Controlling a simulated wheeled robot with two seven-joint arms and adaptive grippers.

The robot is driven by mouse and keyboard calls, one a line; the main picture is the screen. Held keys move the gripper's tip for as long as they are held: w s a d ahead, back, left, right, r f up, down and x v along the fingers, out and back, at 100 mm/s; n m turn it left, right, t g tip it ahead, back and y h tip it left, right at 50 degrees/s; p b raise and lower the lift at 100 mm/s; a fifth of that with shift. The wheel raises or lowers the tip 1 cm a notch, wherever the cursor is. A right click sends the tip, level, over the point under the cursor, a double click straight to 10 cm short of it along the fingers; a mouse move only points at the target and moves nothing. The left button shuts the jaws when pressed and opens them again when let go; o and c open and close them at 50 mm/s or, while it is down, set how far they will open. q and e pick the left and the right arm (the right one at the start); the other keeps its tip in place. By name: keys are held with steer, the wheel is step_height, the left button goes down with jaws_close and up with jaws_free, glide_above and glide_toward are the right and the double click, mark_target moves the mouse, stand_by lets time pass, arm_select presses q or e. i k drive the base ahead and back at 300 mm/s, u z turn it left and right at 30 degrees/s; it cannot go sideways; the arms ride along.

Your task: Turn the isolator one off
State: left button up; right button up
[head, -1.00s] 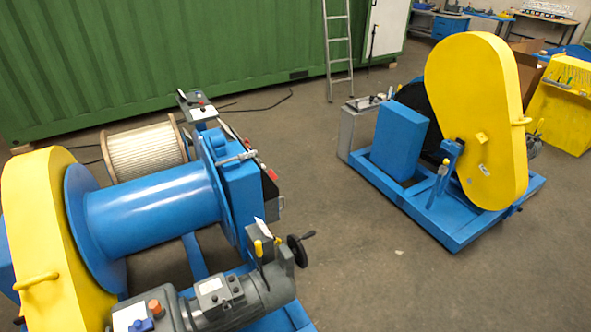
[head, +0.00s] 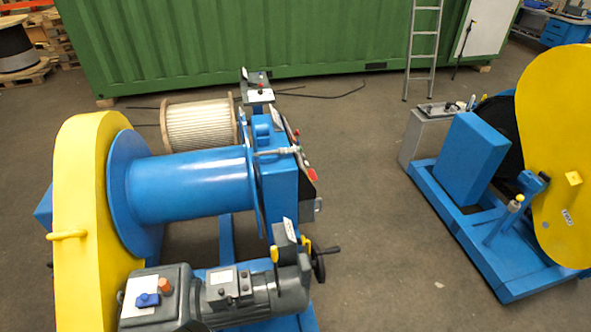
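A winch with a blue drum (head: 190,185) and a yellow chain guard (head: 85,220) stands at left. On the grey motor housing at its front is a box with a blue knob (head: 147,299) and an orange button (head: 165,285). A smaller grey box (head: 228,285) with dark buttons sits beside it. A second machine with a yellow guard (head: 560,150) stands at right, with a grey box (head: 432,125) at its far end. I cannot tell which control is isolator one, and no label is readable. Neither of my grippers is in view.
A black handwheel (head: 318,262) sticks out at the winch's right side. Clear floor (head: 375,230) lies between the two machines. A green container (head: 260,40) and a ladder (head: 422,50) stand behind. A cable drum on pallets (head: 18,50) is at far left.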

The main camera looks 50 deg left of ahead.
mark_target(312, 174)
steer(key=u, duration=0.7)
steer(key=i, duration=0.65)
steer(key=u, duration=0.75)
steer(key=k, duration=0.5)
steer(key=z, duration=1.6)
steer(key=i, duration=2.25)
steer(key=u, duration=3.25)
steer(key=i, duration=0.5)
